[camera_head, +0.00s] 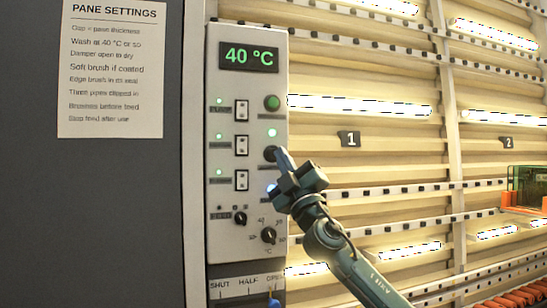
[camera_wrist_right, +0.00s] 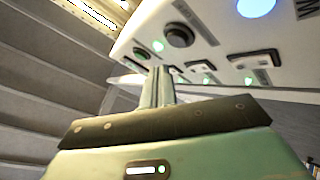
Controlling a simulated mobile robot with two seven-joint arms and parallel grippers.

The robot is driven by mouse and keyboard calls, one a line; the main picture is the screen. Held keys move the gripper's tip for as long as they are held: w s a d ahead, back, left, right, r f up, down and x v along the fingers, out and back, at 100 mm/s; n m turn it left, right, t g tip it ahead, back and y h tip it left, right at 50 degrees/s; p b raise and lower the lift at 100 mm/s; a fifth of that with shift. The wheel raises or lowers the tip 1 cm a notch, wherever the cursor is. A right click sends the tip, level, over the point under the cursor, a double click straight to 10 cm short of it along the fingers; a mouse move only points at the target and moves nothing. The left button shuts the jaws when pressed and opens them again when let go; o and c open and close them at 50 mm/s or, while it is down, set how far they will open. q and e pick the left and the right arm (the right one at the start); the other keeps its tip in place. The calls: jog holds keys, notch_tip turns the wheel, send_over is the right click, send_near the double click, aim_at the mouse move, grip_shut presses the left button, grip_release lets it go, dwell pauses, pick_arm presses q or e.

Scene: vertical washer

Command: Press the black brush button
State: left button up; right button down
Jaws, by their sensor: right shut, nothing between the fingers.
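The black round button (camera_head: 269,154) sits on the right side of a pale control panel, between a green lamp above and a bluish-white lamp below. My right gripper (camera_head: 284,160) is shut and empty. Its fingertips overlap the button's right edge in the head view. In the right wrist view, the shut fingers (camera_wrist_right: 159,72) point toward the panel, and the black button (camera_wrist_right: 179,35) shows whole beyond and slightly right of their tips. I cannot tell whether the fingers touch it. My left gripper is not in view.
The panel (camera_head: 222,85) carries a green button (camera_head: 272,102), several rocker switches, two knobs (camera_head: 268,235) and a display reading 40 °C (camera_head: 248,57). A lever with a blue tip (camera_head: 273,302) is below. A settings sheet (camera_head: 112,70) hangs left. Roller racks (camera_head: 385,160) stand right.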

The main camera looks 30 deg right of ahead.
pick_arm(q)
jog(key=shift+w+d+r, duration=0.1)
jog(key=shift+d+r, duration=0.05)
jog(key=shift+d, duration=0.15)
pick_arm(e)
jog(key=shift+w+d, duration=0.2)
jog(key=shift+w, duration=0.7)
pick_arm(q)
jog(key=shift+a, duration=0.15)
jog(key=shift+b, duration=0.3)
dwell(0.7)
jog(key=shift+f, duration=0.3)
pick_arm(e)
jog(key=shift+w, duration=0.4)
pick_arm(q)
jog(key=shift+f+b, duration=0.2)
jog(key=shift+b, duration=0.15)
pick_arm(e)
jog(key=shift+w+d, duration=0.2)
jog(key=shift+w, duration=0.2)
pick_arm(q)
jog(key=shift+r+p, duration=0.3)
pick_arm(e)
jog(key=shift+s+a, duration=0.2)
jog(key=shift+s, duration=0.6)
